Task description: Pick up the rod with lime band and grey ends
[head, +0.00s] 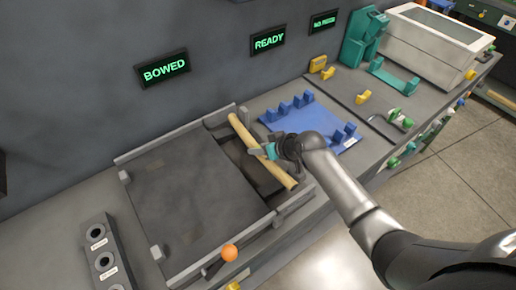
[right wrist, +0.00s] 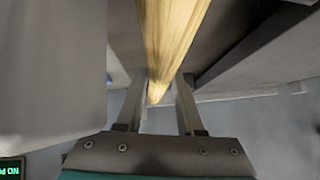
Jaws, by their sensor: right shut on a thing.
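A pale wooden rod (head: 280,174) lies slantwise over the dark trough at the right end of the grey tray in the head view. I see no lime band or grey ends on the part that shows. My right gripper (head: 262,152) is shut on the rod near its middle, and its fingers hide a short part of it. In the right wrist view the rod (right wrist: 168,40) runs between the two fingers of the gripper (right wrist: 158,105). I cannot tell whether the rod still touches the trough. My left gripper is not in view.
A blue rack (head: 343,146) with upright holders stands right of the trough. The grey tray (head: 185,200) has a raised rim and an orange-knobbed lever (head: 229,253) at its front. A block with round holes (head: 104,262) is at lower left. Signs read BOWED (head: 164,70) and READY (head: 268,41).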

